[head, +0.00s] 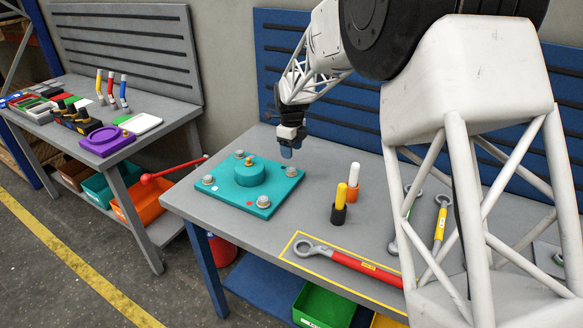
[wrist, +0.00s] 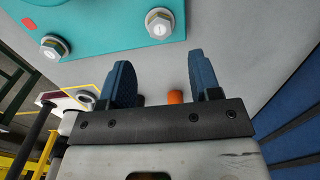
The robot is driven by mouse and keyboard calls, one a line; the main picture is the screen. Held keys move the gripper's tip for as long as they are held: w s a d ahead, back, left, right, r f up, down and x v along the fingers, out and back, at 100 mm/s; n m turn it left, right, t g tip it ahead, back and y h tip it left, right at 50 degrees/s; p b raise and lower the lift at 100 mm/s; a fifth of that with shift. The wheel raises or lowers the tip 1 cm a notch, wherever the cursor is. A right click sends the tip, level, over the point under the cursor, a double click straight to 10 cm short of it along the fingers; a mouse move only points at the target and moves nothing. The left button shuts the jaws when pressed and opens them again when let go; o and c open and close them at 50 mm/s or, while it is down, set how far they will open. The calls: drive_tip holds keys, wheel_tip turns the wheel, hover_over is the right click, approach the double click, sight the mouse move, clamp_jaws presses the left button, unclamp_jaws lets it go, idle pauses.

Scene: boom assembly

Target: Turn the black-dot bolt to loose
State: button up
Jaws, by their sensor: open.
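The teal plate (head: 248,195) lies on the grey workbench, with a raised round hub (head: 249,172) at its middle and a brass-coloured tip on top. Hex bolts sit near its corners: a left one (head: 208,180), a back one (head: 240,154), a right one (head: 291,171) and a front one (head: 263,201). Two bolts show in the wrist view (wrist: 54,47) (wrist: 160,22). A red mark is beside one of them. I cannot make out which bolt has the black dot. My gripper (head: 287,152) is open and empty above the plate's back right side; its blue fingers (wrist: 160,82) also show apart in the wrist view.
A red-handled ring wrench (head: 355,262) lies inside a yellow outline at the bench front. Yellow (head: 340,196) and white-topped (head: 354,173) upright pieces stand in holders at mid-bench. A yellow-handled wrench (head: 440,222) lies farther right. A second bench (head: 160,140) stands left.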

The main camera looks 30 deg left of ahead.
sight(291, 169)
drive_tip(key=shift+f, duration=0.15)
drive_tip(key=shift+f, duration=3.8)
drive_tip(key=c, duration=0.9)
